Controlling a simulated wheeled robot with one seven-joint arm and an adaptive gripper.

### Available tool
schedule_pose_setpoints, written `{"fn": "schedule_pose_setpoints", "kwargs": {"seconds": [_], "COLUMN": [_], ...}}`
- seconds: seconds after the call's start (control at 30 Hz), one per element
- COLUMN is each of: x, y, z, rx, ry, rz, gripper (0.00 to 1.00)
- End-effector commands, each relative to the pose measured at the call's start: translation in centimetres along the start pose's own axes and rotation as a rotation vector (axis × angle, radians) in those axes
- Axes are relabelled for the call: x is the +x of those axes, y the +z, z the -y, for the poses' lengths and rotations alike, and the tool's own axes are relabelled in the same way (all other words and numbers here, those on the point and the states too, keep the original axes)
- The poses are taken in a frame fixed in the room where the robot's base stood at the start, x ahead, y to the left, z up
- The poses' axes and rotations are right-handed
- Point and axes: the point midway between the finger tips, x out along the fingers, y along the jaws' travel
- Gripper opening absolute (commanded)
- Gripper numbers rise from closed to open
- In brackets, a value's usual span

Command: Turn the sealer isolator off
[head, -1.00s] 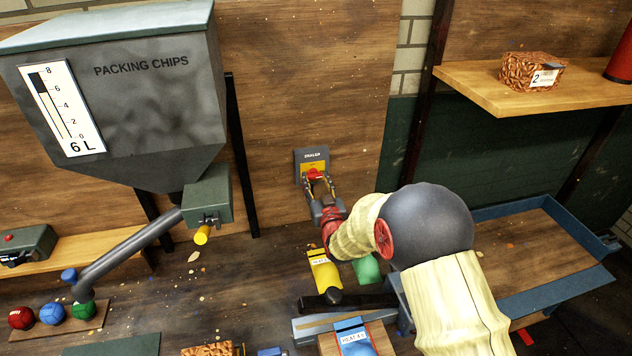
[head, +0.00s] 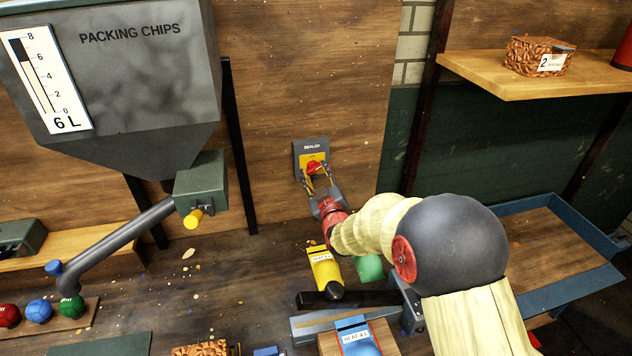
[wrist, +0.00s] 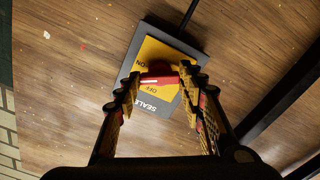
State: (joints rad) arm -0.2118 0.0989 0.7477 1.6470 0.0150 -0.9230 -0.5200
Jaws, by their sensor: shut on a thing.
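The sealer isolator (head: 299,147) is a grey box on the wooden wall panel, with a yellow plate and a red handle (head: 313,167). In the wrist view, the isolator (wrist: 193,52) shows ON and OFF marks on the yellow plate and "SEALER" lettering, partly covered. The red handle (wrist: 160,79) lies across the plate between my fingers. My gripper (head: 317,175) is at the front of the isolator, shut on the red handle. It also shows in the wrist view (wrist: 160,86), one finger at each end of the handle. The fingers hide part of the plate.
A yellow block (head: 325,268) and a green one (head: 369,267) lie on the bench below my arm. A grey packing chips hopper (head: 150,85) hangs at left. A wooden shelf (head: 480,80) and a blue-rimmed tray (head: 570,293) are at right. The panel around the isolator is clear.

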Motion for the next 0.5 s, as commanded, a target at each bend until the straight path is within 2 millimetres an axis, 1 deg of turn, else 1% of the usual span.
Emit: {"fn": "schedule_pose_setpoints", "kwargs": {"seconds": [0.03,0.5], "x": [0.01,0.02], "y": [0.27,0.16], "z": [0.18,0.13], "rx": [-0.044,-0.49], "ry": [0.001,0.002], "rz": [-0.003,-0.003], "gripper": [0.14,0.14]}}
